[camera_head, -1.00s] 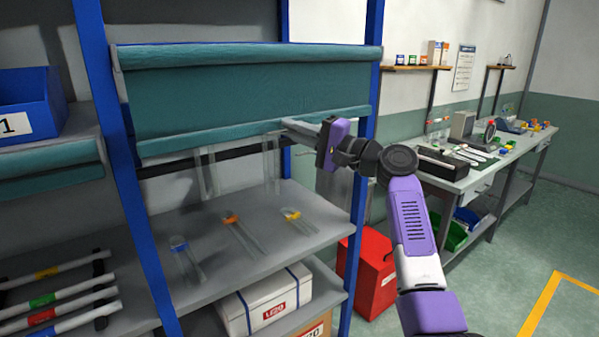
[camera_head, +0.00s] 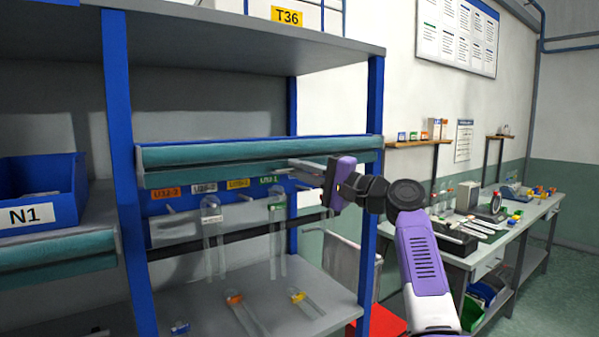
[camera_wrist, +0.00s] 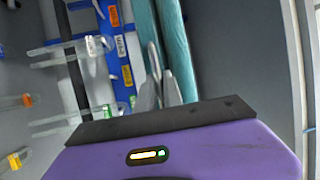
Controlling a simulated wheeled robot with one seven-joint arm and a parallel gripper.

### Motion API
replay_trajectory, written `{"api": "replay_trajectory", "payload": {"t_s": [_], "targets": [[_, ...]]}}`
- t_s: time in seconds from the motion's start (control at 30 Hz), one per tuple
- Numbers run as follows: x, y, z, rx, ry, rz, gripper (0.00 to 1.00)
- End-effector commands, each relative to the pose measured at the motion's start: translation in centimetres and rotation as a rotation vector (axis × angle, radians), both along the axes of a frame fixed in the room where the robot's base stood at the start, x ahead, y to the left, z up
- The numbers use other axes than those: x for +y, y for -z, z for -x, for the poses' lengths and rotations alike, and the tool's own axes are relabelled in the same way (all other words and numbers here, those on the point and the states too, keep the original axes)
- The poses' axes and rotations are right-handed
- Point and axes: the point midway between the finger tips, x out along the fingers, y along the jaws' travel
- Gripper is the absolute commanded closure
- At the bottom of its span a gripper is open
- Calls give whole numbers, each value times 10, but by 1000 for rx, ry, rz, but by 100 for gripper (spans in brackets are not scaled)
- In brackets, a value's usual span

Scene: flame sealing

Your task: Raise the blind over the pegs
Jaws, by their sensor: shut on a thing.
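The teal blind (camera_head: 220,153) is gathered into a narrow band below the top shelf, its lower bar above a blue peg rail. My gripper (camera_head: 303,165) is shut on the blind's handle at the right part of the lower bar. The wrist view shows the grey fingers (camera_wrist: 160,92) around the handle's thin loop (camera_wrist: 153,58), beside the teal fabric (camera_wrist: 174,45). Short pegs, such as one at the left (camera_head: 170,208), stick out below the coloured labels. Clear tubes hang at two pegs, one in the middle (camera_head: 211,238) and one farther right (camera_head: 277,240).
Tubes with orange (camera_head: 235,299) and yellow (camera_head: 296,296) bands lie on the shelf below. A blue upright (camera_head: 371,200) stands close to my arm. A blue bin N1 (camera_head: 38,213) is at the left. A workbench (camera_head: 480,235) stands at the right.

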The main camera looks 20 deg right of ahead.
Motion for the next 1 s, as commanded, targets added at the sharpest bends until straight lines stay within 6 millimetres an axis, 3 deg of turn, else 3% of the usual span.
{"api": "replay_trajectory", "payload": {"t_s": [0.03,0.13,0.53,1.0], "targets": [[-1,-3,0,-5,3,-2,87],[-1,-2,0,-4,3,-2,68],[-4,2,4,-2,2,0,68],[-47,14,53,-3,3,0,68]]}}
